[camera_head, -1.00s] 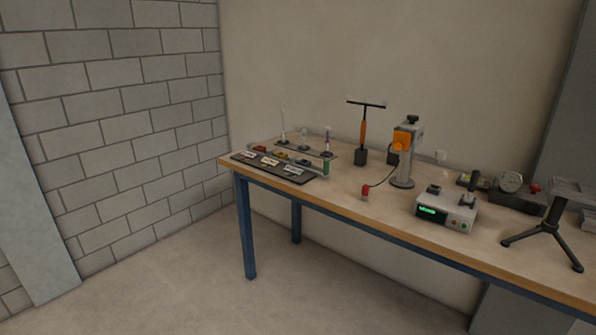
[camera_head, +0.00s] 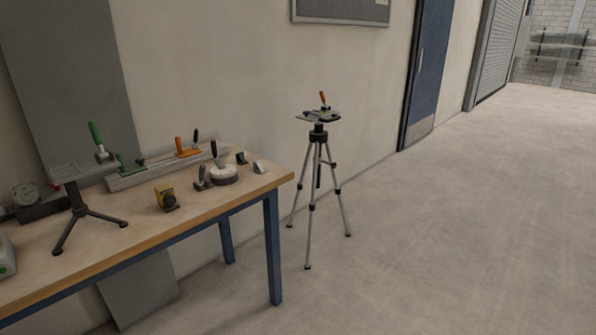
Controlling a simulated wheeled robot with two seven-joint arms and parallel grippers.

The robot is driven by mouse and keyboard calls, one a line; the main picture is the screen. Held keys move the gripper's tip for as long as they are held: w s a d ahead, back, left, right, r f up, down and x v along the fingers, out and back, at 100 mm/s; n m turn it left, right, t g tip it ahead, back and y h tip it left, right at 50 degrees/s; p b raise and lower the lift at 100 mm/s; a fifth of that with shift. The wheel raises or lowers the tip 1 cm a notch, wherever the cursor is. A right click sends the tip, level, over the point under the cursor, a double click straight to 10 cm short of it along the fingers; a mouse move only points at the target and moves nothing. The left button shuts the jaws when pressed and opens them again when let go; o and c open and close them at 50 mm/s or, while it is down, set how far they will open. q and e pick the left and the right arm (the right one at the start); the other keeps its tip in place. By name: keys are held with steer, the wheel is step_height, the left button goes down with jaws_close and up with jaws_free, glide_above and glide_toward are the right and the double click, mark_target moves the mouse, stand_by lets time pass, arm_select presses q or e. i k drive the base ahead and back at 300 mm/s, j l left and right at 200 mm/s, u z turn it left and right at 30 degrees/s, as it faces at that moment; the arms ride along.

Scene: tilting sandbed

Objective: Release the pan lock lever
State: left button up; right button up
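A tripod (camera_head: 313,190) stands on the floor just beyond the right end of the table. A flat grey-black head plate (camera_head: 318,116) sits on top of it, with a small orange-handled lever (camera_head: 323,98) sticking up. A dark collar (camera_head: 318,132) is under the plate. I cannot tell at this size which part is the pan lock lever. Several other levers are on the table: a green-handled one (camera_head: 96,136) on a small black-legged stand (camera_head: 78,200), and an orange-handled one (camera_head: 180,146) on a grey rail. Neither of my grippers is in view.
The wooden table (camera_head: 225,203) has blue legs. A blue door (camera_head: 428,70) is behind the tripod. The floor (camera_head: 450,240) to the right is clear.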

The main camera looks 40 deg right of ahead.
mark_target(202, 166)
steer(key=z, duration=0.7)
